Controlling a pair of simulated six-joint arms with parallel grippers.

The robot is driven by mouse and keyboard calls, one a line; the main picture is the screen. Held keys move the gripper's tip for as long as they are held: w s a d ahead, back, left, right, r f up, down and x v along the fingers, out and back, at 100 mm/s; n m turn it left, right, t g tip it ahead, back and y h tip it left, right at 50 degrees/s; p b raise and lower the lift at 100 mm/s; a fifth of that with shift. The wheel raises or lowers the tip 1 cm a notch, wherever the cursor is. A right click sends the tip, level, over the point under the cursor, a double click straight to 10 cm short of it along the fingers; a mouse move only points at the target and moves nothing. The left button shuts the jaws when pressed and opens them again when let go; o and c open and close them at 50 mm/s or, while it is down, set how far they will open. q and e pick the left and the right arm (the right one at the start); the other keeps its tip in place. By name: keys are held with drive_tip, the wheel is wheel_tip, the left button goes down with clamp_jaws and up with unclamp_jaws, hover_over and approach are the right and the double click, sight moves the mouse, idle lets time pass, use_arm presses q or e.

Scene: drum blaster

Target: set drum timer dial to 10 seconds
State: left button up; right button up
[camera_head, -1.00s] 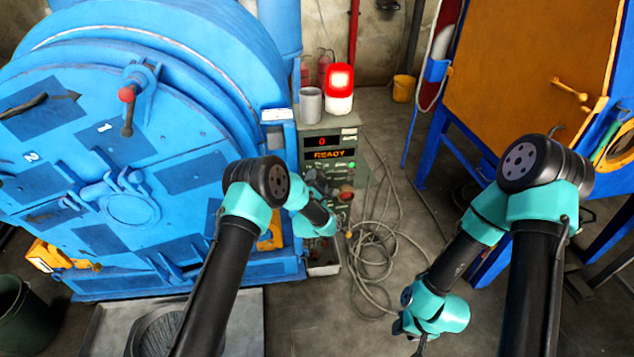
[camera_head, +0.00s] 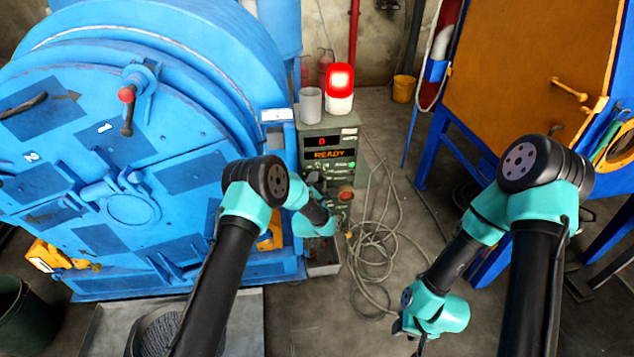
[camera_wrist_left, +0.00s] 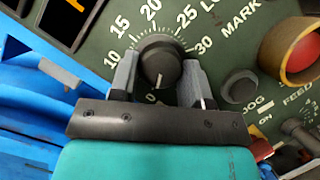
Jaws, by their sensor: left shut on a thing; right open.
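The timer dial (camera_wrist_left: 160,58) is a black round knob on a dark green panel, with marks 10, 15, 20, 25 and 30 showing around it. Its white line points down, towards a 0 partly seen at its lower edge. My left gripper (camera_wrist_left: 158,76) is shut on the dial, one finger on each side. The mark between 0 and 10 is hidden by the left finger. In the head view the control box (camera_head: 321,130) shows a red 0 and READY; my left arm hides the dial there. My right gripper (camera_head: 420,342) hangs low, away from the box, its fingers barely visible.
A red button in a yellow collar (camera_wrist_left: 292,50) and a black knob (camera_wrist_left: 240,87) sit right of the dial. The blue drum (camera_head: 110,170) stands left of the box. Loose cables (camera_head: 375,245) lie on the floor. A lit red lamp (camera_head: 340,80) stands on top.

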use_arm(q)
drive_tip(key=shift+m, duration=0.4)
drive_tip(key=shift+r+m+g+y, duration=0.2)
drive_tip(key=shift+m+g, duration=0.7)
drive_tip(key=shift+m, duration=1.3)
drive_tip(key=shift+r+m+g+y, duration=0.25)
drive_tip(key=shift+m+g, duration=0.65)
drive_tip(key=shift+m, duration=1.3)
drive_tip(key=shift+r+m+g+y, duration=0.1)
drive_tip(key=shift+m+g+y, duration=0.25)
drive_tip(key=shift+m+g, duration=1.2)
drive_tip(key=shift+m+t, duration=0.65)
drive_tip(key=shift+m, duration=0.1)
drive_tip(key=o, duration=0.9)
drive_tip(key=shift+s, duration=0.1)
